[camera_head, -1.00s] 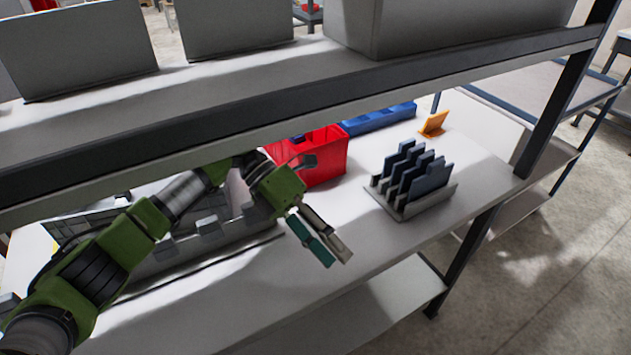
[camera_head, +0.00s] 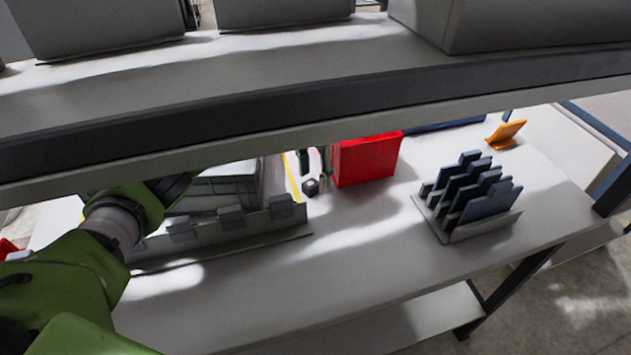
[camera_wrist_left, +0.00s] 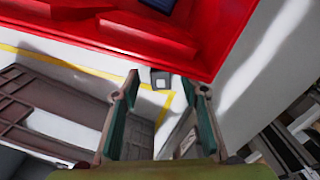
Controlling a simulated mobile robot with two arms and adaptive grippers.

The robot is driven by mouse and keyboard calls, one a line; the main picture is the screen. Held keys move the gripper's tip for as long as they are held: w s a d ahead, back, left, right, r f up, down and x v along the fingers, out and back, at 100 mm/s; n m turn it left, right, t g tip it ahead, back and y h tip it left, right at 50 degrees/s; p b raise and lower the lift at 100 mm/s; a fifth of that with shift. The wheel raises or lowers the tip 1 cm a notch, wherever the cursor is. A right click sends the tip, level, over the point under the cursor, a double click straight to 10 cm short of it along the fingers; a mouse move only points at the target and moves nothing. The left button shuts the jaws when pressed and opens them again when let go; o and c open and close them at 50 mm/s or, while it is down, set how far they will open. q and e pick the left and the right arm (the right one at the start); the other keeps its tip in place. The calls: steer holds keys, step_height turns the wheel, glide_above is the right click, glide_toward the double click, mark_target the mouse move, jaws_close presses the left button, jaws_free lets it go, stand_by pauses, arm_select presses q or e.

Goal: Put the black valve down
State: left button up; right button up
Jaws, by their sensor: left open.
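A small dark block with a pale square face (camera_head: 311,187), which looks like the black valve, is on the table beside the red bin in the head view. In the left wrist view the block (camera_wrist_left: 161,80) shows between and beyond my fingertips, with gaps at both sides. My left gripper (camera_wrist_left: 166,86) is open, with its teal-lined fingers apart. In the head view its fingertips (camera_head: 314,168) show just under the shelf edge by the block, and the shelf hides the rest of the hand. I cannot tell the exact height of the block. My right gripper is not in view.
The red bin (camera_head: 366,161) stands close to my fingers. A grey fixture with several blocks (camera_head: 232,220) is at the left. A rack of dark plates (camera_head: 468,232) and an orange stand (camera_head: 506,134) are at the right. The upper shelf (camera_head: 280,120) overhangs. The middle table is bare.

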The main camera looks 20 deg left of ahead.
arm_select(q)
steer(key=shift+f, duration=1.1)
jaws_close()
